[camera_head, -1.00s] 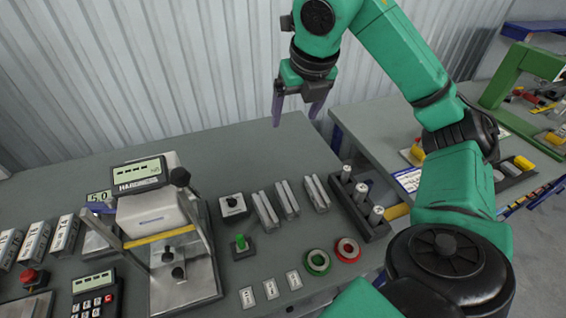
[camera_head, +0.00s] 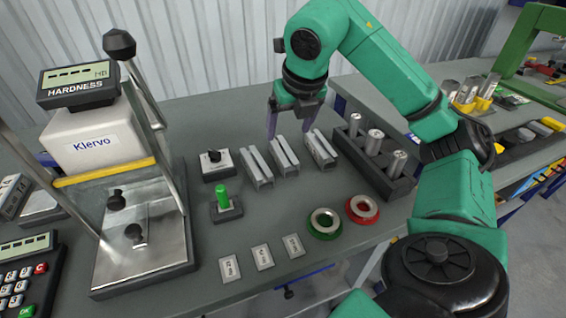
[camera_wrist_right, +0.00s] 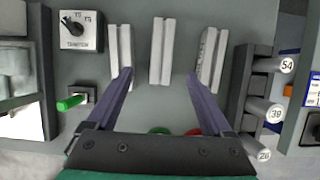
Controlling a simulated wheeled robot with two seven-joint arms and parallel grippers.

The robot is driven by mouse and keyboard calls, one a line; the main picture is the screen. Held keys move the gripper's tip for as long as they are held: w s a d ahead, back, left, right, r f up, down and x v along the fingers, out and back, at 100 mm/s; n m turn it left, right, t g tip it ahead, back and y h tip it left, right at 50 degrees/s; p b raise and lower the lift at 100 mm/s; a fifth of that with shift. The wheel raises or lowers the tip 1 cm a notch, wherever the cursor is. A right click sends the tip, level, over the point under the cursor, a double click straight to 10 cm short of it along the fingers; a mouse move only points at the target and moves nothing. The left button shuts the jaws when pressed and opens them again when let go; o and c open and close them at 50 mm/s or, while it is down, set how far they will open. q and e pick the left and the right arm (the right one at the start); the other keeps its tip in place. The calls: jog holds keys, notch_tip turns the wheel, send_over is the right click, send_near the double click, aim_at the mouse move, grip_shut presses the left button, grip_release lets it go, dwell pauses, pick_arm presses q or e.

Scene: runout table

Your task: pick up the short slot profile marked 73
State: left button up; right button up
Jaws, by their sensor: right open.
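Three grey slot profiles lie side by side on the table: a left one (camera_head: 257,168), a middle one (camera_head: 285,157) and a right one (camera_head: 320,150). They also show in the right wrist view as left (camera_wrist_right: 114,48), middle (camera_wrist_right: 162,52) and right (camera_wrist_right: 212,58). I cannot read a 73 on any of them. My right gripper (camera_head: 291,122) is open and empty, above and behind the profiles in the head view. In the right wrist view its fingers (camera_wrist_right: 160,74) spread either side of the middle profile's near end. My left gripper is not in view.
A dark rack (camera_head: 372,165) holds upright round bars right of the profiles; the wrist view shows 54, 39 and 26 on them.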

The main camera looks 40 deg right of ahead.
aim_at(283, 149)
jog(key=x, duration=1.1)
jog(key=shift+w+d, duration=0.1)
jog(key=shift+d, duration=0.15)
jog(key=shift+r, duration=0.1)
jog(key=c, duration=1.3)
grip_shut()
jog(key=shift+r, duration=0.1)
